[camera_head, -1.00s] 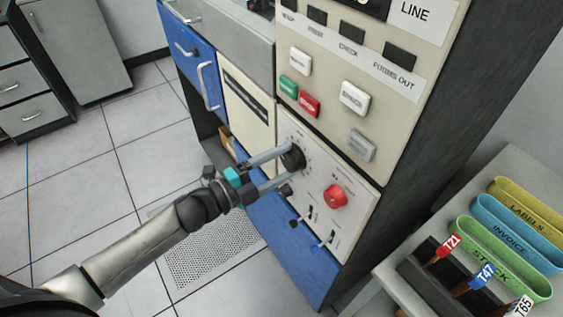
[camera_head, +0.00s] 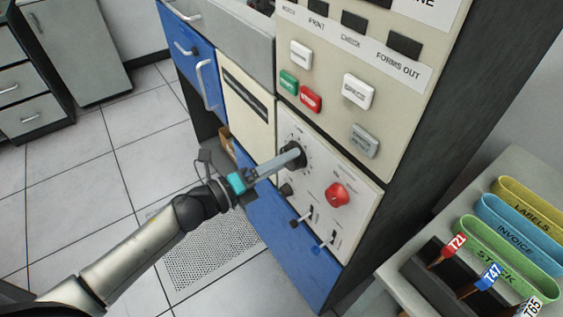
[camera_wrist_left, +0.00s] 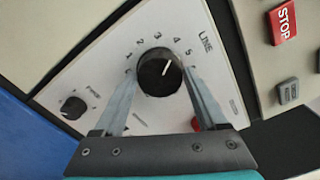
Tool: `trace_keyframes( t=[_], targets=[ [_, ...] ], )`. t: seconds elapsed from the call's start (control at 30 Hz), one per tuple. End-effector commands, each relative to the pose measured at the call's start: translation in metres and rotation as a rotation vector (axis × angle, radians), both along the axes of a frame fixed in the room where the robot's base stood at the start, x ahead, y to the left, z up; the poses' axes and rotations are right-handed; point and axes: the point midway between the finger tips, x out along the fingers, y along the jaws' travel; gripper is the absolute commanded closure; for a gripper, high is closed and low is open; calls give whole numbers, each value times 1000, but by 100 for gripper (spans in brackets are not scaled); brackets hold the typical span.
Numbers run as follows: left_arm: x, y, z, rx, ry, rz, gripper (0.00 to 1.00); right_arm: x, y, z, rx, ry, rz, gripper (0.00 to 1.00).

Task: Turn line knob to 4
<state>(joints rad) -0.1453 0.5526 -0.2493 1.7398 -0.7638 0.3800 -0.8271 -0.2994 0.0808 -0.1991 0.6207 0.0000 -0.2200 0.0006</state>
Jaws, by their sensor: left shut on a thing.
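The line knob (camera_wrist_left: 158,77) is a round black dial on a pale panel, with numbers around its upper edge and the word LINE to the right. Its white pointer mark aims up and right, roughly toward the 4. My left gripper (camera_wrist_left: 160,78) has one finger on each side of the knob and is shut on it. In the head view, the left gripper (camera_head: 294,154) reaches from the left to the knob (camera_head: 291,147), which its fingers partly cover. My right gripper is not in view.
A red knob (camera_head: 337,195), a small black knob (camera_head: 286,189) and toggle switches (camera_head: 310,212) sit nearby on the same panel. White, green, red and grey buttons are above. A side table with labelled yellow, blue and green holders (camera_head: 495,249) stands at the right.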

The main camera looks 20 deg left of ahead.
Motion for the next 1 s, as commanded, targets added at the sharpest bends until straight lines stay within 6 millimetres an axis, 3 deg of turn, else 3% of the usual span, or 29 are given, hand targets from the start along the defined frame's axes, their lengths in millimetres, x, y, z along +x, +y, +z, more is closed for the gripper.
trace_keyframes(
  t=[0.57, 0.6, 0.83, 1.0],
  targets=[
    [-1, 0, -1, 29, -21, 0, 82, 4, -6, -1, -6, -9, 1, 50],
    [-1, -1, -1, 28, -21, -1, 25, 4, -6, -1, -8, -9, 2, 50],
    [0, 0, 0, 28, -21, -1, 0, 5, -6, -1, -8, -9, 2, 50],
    [0, 0, 0, 28, -22, 0, 0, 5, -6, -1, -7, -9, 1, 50]
  ],
)
